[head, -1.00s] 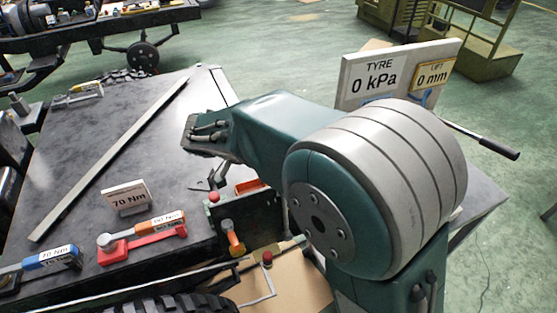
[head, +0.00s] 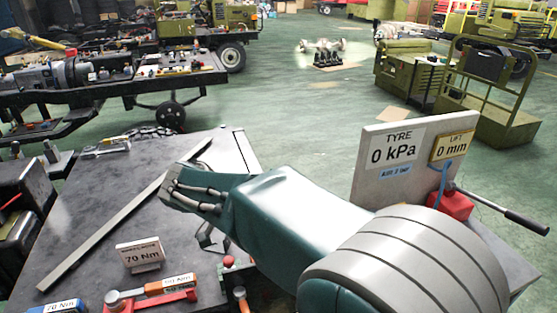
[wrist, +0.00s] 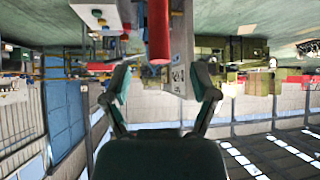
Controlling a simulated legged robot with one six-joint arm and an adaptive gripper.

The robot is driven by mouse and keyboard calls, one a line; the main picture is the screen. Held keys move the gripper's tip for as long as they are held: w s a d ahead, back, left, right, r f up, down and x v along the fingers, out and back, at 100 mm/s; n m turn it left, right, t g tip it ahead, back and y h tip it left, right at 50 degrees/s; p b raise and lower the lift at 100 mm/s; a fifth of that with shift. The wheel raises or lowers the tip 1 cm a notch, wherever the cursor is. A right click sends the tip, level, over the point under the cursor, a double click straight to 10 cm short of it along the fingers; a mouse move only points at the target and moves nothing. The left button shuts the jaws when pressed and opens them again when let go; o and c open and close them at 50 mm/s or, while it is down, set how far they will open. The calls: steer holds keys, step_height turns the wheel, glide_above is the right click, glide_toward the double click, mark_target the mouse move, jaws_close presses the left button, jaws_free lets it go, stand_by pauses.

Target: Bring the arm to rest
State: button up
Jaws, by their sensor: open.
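My arm shows in the head view as a thick teal link with a large grey-banded joint at the lower right. The link reaches left over the dark workbench (head: 95,215). My gripper (wrist: 161,82) shows in the wrist view with its two fingers spread wide apart and nothing between them. The wrist picture is upside down, with the floor at the top and ceiling lights at the bottom. In the head view I cannot clearly make out the fingers.
On the bench are a long grey bar (head: 125,215), a 70 Nm sign (head: 140,254) and an orange-and-red torque wrench (head: 165,287). A TYRE 0 kPa board (head: 395,155) stands right of my arm. Open green floor (head: 300,120) lies beyond.

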steer(key=s+d+r+n+g+y, duration=0.1)
steer(key=s+d+n+y, duration=0.15)
steer(key=d, duration=0.45)
steer(key=s+d+r+n+g+y, duration=0.15)
steer(key=s+d, duration=0.25)
steer(key=d, duration=0.4)
steer(key=s+d+n+t+y, duration=0.1)
steer(key=s+d+n+y, duration=0.1)
steer(key=s, duration=0.4)
steer(key=s+d+f+n+t+y, duration=0.1)
steer(key=s+d+n+t, duration=0.1)
steer(key=s+d+n, duration=0.3)
steer(key=shift+s+f+y, duration=0.25)
steer(key=shift+s+y, duration=0.15)
steer(key=shift+s, duration=0.05)
stand_by(0.8)
